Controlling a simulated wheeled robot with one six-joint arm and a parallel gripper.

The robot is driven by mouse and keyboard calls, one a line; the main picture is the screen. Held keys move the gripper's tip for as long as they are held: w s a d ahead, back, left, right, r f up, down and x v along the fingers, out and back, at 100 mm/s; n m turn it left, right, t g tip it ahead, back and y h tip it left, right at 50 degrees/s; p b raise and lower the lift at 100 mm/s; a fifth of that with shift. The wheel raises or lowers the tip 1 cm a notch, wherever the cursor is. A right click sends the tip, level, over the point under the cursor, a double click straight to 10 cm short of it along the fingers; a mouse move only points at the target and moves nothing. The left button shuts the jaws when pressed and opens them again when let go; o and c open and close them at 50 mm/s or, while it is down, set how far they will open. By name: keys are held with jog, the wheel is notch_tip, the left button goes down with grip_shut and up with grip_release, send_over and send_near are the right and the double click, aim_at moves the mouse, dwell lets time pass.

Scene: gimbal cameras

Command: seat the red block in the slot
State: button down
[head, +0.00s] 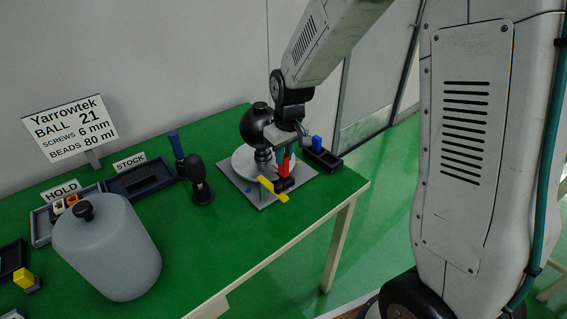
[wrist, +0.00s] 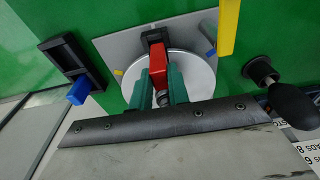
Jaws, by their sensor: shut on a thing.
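My gripper (head: 286,158) is above the round pale disc (wrist: 198,78) on a grey square plate (wrist: 119,45). In the wrist view its two teal fingers (wrist: 160,80) are shut on the red block (wrist: 158,58), one on each side. A small black holder (wrist: 154,36), which seems to be the slot, stands at the disc's edge; it also shows in the head view (head: 284,185). The red block's far end meets or overlaps this holder in the wrist view. I cannot tell whether the block is inside it or just above. The slot's opening is hidden.
A yellow bar (head: 272,189) juts over the plate's front edge. A black tray (head: 324,160) with a blue block (head: 317,143) lies right. A black-knobbed post (head: 201,182) and a grey canister (head: 107,248) stand left. The green table is clear in front.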

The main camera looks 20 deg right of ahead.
aim_at(284, 164)
jog(key=shift+w, duration=0.3)
jog(key=shift+f, duration=1.8)
jog(key=shift+f, duration=0.15)
jog(key=c, duration=1.3)
grip_release()
jog(key=shift+c, duration=0.2)
